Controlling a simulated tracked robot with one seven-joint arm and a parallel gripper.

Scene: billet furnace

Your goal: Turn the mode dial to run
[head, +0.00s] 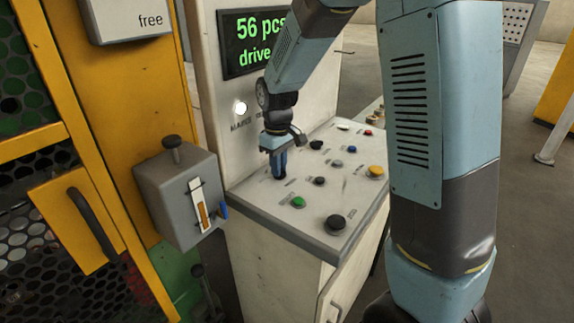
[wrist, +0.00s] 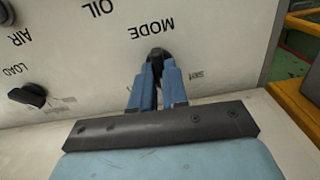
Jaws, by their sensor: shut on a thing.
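The mode dial (wrist: 155,54) is a black knob on the pale panel face, below the upside-down word MODE in the wrist view. My gripper (wrist: 160,78) has its two blue fingers shut on the dial, one on each side. The fingers cover much of it, and its pointer direction cannot be made out. Small lettering shows beside the right finger. In the head view my gripper (head: 279,172) reaches down at the left part of the sloped control desk (head: 335,205), and the dial is hidden behind it.
A black knob (wrist: 28,95) marked LOAD sits at the left in the wrist view. On the desk are a green button (head: 298,202), a large black knob (head: 336,222) and a yellow button (head: 376,171). A display (head: 252,40) reads "56 pcs" and "drive". A grey box (head: 165,200) stands left.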

